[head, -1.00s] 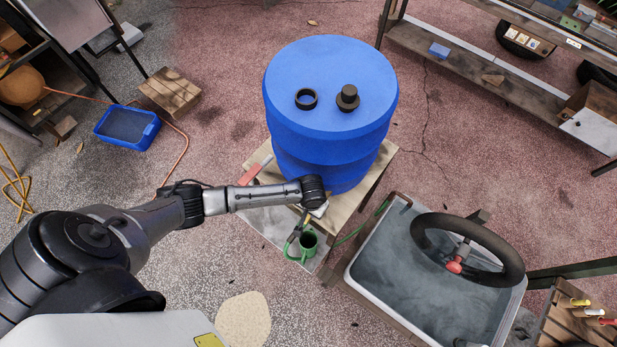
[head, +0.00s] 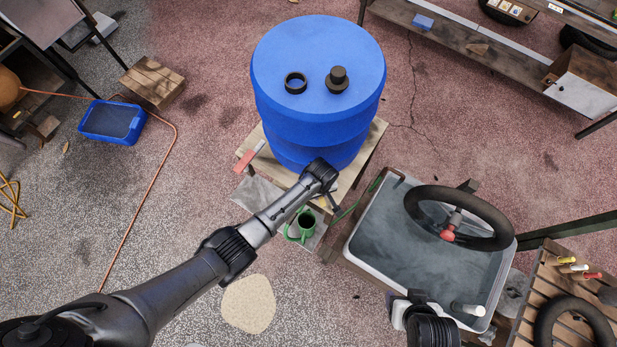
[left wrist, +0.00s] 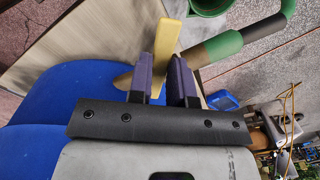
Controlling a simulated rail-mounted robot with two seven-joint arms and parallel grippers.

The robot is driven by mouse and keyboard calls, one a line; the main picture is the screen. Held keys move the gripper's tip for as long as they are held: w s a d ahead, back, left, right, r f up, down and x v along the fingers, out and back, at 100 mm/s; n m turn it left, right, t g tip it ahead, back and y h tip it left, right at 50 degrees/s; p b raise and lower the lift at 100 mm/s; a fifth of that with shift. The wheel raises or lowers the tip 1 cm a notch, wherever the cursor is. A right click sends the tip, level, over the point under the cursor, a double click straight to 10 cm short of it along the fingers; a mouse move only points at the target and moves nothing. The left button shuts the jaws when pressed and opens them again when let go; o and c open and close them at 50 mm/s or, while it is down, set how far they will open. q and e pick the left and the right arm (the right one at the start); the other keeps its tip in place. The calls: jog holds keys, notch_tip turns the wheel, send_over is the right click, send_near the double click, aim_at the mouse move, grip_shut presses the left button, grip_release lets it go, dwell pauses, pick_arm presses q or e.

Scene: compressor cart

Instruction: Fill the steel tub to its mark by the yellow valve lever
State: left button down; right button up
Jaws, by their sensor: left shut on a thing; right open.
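The steel tub (head: 375,262), a grey basin with a pale rim, stands right of centre in the head view; I cannot make out its mark or its water level. The yellow valve lever (left wrist: 165,40) stands between the purple fingers of my left gripper (left wrist: 160,72), which is shut on it. In the head view my left gripper (head: 331,200) is by the front of the blue barrel (head: 318,120), and the lever is hidden. My right gripper (head: 414,297) is open at the tub's front edge, partly seen from above; its fingers are hard to make out.
A green hose (head: 352,208) runs from the barrel's side to the tub. A green mug (head: 303,229) stands below the left gripper. A black ring (head: 500,217) with a red knob (head: 447,236) overhangs the tub. A slatted bench (head: 530,305) stands at right.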

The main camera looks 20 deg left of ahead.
pick_arm(q)
jog(key=shift+w+d+n, duration=0.15)
jog(key=shift+d+n, duration=0.05)
jog(key=shift+n, duration=0.4)
jog(key=shift+w, duration=0.1)
jog(key=c, duration=1)
grip_release()
jog(key=shift+c, duration=0.2)
notch_tip(320, 180, up, 14)
jog(key=p, duration=0.1)
jog(key=shift+f, duration=0.15)
